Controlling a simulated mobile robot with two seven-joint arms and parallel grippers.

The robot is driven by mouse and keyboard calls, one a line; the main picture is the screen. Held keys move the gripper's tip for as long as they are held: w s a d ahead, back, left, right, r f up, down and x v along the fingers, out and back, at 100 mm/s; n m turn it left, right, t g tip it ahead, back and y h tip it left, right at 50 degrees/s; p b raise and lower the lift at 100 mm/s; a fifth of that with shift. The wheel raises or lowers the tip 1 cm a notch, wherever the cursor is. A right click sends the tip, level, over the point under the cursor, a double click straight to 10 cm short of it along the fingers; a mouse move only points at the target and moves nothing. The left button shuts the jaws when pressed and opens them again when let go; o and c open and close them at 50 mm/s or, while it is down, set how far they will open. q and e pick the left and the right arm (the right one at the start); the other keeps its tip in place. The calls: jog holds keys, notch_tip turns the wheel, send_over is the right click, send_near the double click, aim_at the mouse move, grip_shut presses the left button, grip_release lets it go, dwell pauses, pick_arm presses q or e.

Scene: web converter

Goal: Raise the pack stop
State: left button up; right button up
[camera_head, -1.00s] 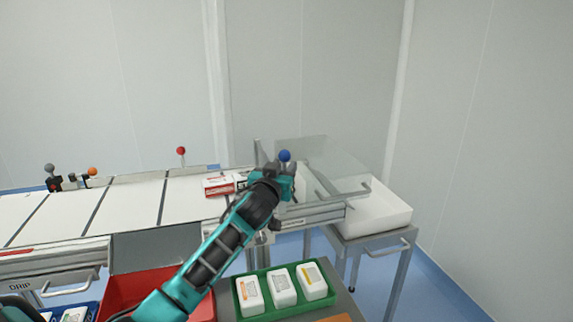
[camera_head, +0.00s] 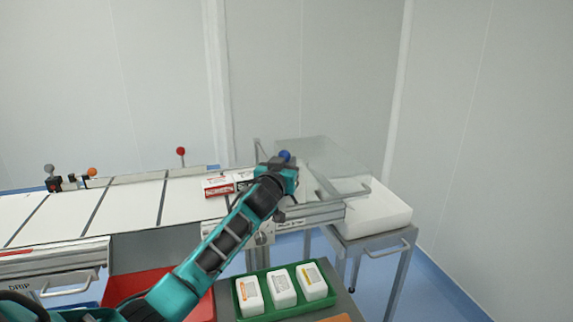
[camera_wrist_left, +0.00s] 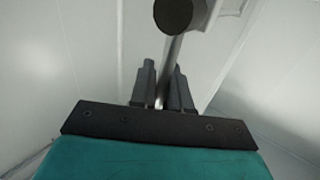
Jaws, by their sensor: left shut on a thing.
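The pack stop is worked by a lever with a blue ball knob (camera_head: 284,155) at the right end of the conveyor line. My left gripper (camera_head: 279,163) is at this lever, just below the knob. In the left wrist view a grey metal rod (camera_wrist_left: 172,68) runs between the two dark fingers of my left gripper (camera_wrist_left: 163,85), and they are shut on it. A dark round knob end (camera_wrist_left: 173,15) shows at the top there. The stop plate itself is hidden or cannot be made out behind my arm. My right gripper is not in view.
Red-and-white packs (camera_head: 218,186) lie on the belt left of my gripper. A clear cover (camera_head: 325,160) and a white bin (camera_head: 378,215) are to the right. A green tray (camera_head: 262,312) holds three white packs. Red and orange knobs stand farther left.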

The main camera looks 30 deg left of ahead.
pick_arm(q)
grip_shut()
jog(key=s+a+f+n+y+b, duration=0.2)
jog(key=n+y+b, duration=0.3)
jog(key=n+b, duration=0.3)
jog(key=s+a+f+n+t+y+b, duration=0.1)
jog(key=n+y+b, duration=0.5)
jog(key=n, duration=0.6)
jog(key=shift+s+a+f+b, duration=0.75)
jog(key=shift+s+a+b, duration=0.15)
jog(key=shift+s+b, duration=0.35)
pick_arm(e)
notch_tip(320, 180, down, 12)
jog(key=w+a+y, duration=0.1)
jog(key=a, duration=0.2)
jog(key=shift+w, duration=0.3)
pick_arm(q)
jog(key=shift+n, duration=0.3)
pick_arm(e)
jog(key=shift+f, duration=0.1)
